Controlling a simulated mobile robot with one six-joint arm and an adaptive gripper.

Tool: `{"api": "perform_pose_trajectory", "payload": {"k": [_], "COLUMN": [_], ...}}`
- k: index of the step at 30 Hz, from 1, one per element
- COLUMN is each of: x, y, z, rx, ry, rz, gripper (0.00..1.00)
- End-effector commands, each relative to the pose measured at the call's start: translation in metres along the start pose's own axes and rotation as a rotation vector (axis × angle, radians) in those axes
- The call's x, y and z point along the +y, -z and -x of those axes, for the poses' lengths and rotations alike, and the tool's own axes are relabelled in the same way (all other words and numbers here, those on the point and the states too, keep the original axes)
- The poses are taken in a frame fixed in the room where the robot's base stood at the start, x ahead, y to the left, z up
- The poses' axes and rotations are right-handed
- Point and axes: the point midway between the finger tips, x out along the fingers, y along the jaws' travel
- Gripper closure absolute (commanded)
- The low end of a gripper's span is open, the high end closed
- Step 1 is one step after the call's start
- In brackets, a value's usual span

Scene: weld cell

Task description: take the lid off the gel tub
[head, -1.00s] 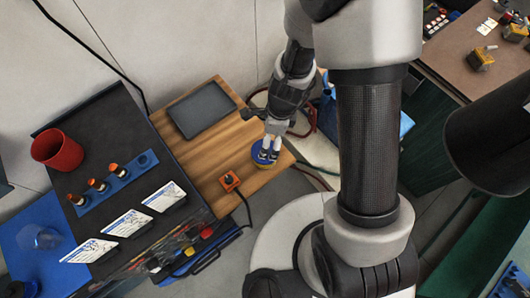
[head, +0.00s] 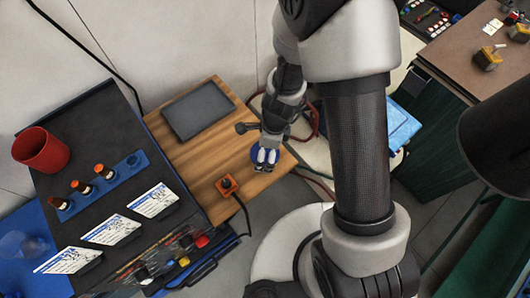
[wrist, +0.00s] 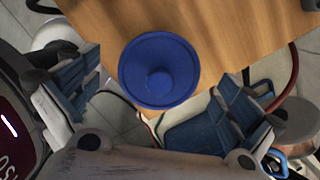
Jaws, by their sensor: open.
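The gel tub's blue round lid (wrist: 160,62) with a central knob shows from above in the wrist view, near the wooden board's edge. In the head view the lid (head: 256,152) shows partly behind my gripper. The tub's body is hidden below the lid. My gripper (head: 265,166) is over the tub in the head view. In the wrist view my gripper (wrist: 160,92) is open, its blue-padded fingers wide apart, one on each side of the lid. Nothing is between the fingers that touches them; the gap in height is hard to tell.
The wooden board (head: 185,152) also bears a dark tray (head: 198,110) and an orange box with a black knob (head: 227,186). Left is a dark bench top with a red cup (head: 40,150), a blue rack (head: 100,187) and white cards (head: 153,200). A red hose runs beside the board.

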Motion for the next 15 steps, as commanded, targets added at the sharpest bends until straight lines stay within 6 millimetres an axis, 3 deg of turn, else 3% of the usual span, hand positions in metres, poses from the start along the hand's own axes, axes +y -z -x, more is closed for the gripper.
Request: {"api": "perform_pose_trajectory", "payload": {"k": [15], "x": [-0.0002], "y": [-0.0001], "z": [0.0008], "rx": [0.000], "ry": [0.000], "rz": [0.000], "gripper": [0.31]}}
